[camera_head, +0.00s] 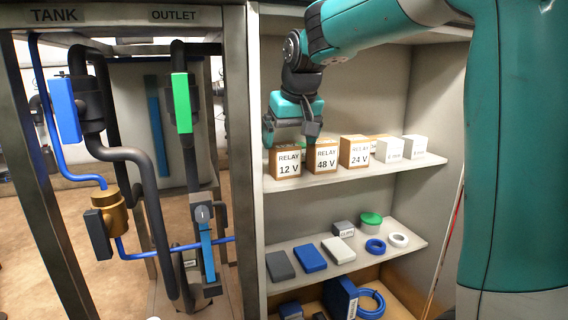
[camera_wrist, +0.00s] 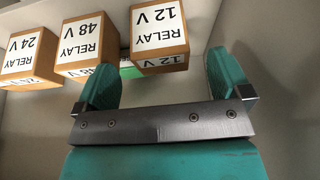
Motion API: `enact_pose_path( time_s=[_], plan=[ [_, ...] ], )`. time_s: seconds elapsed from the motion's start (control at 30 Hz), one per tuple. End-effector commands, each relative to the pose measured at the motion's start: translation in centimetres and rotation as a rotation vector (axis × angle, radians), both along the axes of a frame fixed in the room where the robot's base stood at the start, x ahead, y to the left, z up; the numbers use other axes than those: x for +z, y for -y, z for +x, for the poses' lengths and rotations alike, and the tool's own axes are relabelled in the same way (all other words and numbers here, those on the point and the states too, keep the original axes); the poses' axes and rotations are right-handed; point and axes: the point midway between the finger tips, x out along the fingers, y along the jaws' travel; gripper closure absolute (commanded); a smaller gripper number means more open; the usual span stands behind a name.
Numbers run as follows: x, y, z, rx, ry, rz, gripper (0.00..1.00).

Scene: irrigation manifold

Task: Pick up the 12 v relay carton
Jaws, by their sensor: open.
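The 12 V relay carton (camera_head: 286,162) is a small brown box with a white label, at the left end of the upper shelf in the head view. I see no contact between fingers and carton.
The 48 V carton (camera_head: 323,156) stands close to the right of the 12 V carton, then the 24 V carton (camera_head: 355,152) and white boxes (camera_head: 390,148). A frame post (camera_head: 243,150) stands left of the shelf.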

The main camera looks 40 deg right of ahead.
Motion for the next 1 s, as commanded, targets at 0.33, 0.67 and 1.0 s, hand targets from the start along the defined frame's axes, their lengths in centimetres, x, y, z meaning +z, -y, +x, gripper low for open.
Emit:
enact_pose_path(
  time_s=[0.33,0.67,1.0],
  plan=[
    [-2.6,0.5,2.0,0.000,-0.003,0.001,0.04],
    [-4.7,0.7,3.0,0.000,0.001,0.001,0.04],
    [-4.6,0.7,3.0,0.000,0.000,0.001,0.60]
  ],
)
